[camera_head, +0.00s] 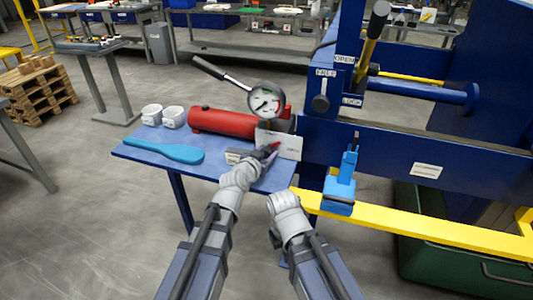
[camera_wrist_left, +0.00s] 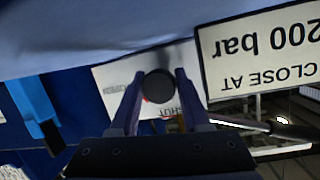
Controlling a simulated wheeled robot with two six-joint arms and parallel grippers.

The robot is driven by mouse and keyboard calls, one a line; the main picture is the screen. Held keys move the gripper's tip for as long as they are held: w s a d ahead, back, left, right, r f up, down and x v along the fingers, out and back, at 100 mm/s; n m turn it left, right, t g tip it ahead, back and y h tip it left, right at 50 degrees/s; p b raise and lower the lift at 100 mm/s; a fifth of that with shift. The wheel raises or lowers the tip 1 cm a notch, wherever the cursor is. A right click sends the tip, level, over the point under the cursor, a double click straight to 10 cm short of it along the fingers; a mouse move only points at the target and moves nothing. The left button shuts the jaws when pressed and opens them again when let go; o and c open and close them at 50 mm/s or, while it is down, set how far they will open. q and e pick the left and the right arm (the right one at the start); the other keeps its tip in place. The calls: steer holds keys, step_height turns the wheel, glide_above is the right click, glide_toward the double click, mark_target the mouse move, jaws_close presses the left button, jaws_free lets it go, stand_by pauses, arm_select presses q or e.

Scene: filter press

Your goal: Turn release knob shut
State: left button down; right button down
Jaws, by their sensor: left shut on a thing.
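The release knob (camera_wrist_left: 159,86) is a round black knob in the left wrist view. It sits between the two fingers of my left gripper, which is shut on it. In the head view my left gripper (camera_head: 269,153) is at the pump, just below the white sign, and hides the knob there. My right arm's grey wrist (camera_head: 285,203) is bent beside the table's front right edge. Its fingers do not show.
A "CLOSE AT 200 bar" sign (camera_wrist_left: 262,50) stands close to my left gripper. A yellow rail (camera_head: 420,226) crosses the right.

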arm_select(q)
steer(key=shift+s+d, duration=0.1)
steer(key=shift+c, duration=1.9)
jaws_free()
